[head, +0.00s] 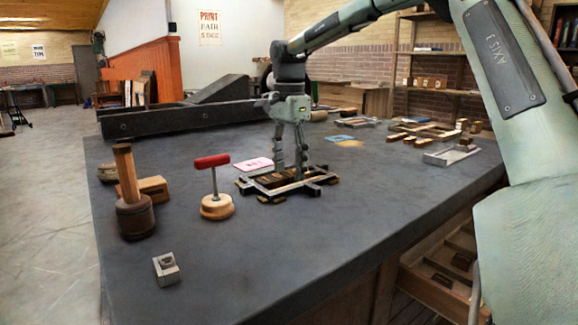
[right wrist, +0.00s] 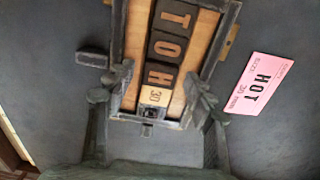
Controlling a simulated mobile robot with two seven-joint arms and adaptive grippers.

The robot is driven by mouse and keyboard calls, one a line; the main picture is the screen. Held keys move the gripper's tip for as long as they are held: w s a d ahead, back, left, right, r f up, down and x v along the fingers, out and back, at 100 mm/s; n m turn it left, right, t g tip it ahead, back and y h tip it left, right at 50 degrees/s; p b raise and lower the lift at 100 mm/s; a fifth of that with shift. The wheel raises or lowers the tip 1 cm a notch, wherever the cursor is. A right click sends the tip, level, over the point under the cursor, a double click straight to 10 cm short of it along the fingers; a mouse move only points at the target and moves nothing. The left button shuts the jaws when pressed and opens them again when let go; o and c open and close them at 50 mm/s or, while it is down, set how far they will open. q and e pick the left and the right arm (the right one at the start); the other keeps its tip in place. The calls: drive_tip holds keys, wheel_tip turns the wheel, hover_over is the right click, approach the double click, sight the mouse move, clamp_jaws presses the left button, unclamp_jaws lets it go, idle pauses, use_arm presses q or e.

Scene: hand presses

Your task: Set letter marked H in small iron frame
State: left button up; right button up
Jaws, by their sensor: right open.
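The small iron frame (head: 317,181) lies on the dark bench, and its dark rim also shows in the right wrist view (right wrist: 117,38). Inside it, dark wooden letters T (right wrist: 175,16), O (right wrist: 167,47) and H (right wrist: 159,75) stand in a row between pale wood strips. The H lies flat in the row next to the O, with a pale block marked 30 (right wrist: 155,97) beside it. My right gripper (head: 291,170) is open over the frame. In the right wrist view, its fingers (right wrist: 160,84) straddle the H end with no visible grip. My left gripper is out of view.
A pink HOT card (head: 254,164) lies beside the frame. A red-handled tool (head: 213,185), a wooden mallet (head: 134,200) and a small metal block (head: 166,268) stand to the left. More frames and wood pieces lie at the back right.

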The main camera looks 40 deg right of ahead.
sight(289, 172)
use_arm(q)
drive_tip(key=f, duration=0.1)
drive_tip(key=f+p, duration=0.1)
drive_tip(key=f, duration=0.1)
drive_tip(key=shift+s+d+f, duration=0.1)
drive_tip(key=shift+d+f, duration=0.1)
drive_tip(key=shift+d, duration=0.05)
use_arm(e)
wheel_tip(289, 172, up, 12)
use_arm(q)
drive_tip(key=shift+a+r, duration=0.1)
